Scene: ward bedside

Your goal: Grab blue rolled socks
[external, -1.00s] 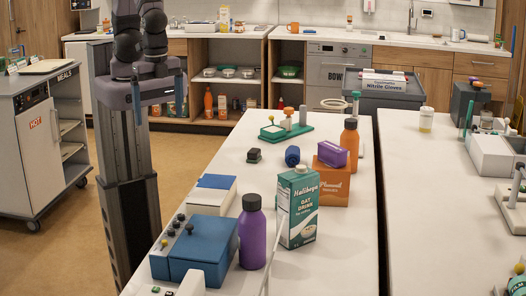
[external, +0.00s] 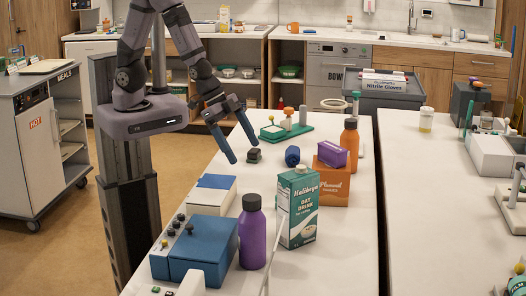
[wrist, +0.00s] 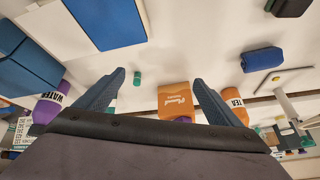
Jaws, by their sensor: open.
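The blue rolled socks (external: 292,156) lie on the white table, left of the orange box and right of a small dark item. In the wrist view the socks (wrist: 262,59) are a blue roll at the upper right, outside the span of the fingers. My gripper (external: 244,152) is open and empty above the table's left edge, to the left of the socks in the external view. Its two blue fingers (wrist: 158,77) are spread wide in the wrist view. No finger touches the socks.
The small dark item (external: 254,155) sits left of the socks. An orange box (external: 333,186) with a purple case (external: 331,153) on top, an orange bottle (external: 349,137), a carton (external: 299,208) and a purple bottle (external: 252,232) stand around. A green-based pegboard (external: 285,132) is behind.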

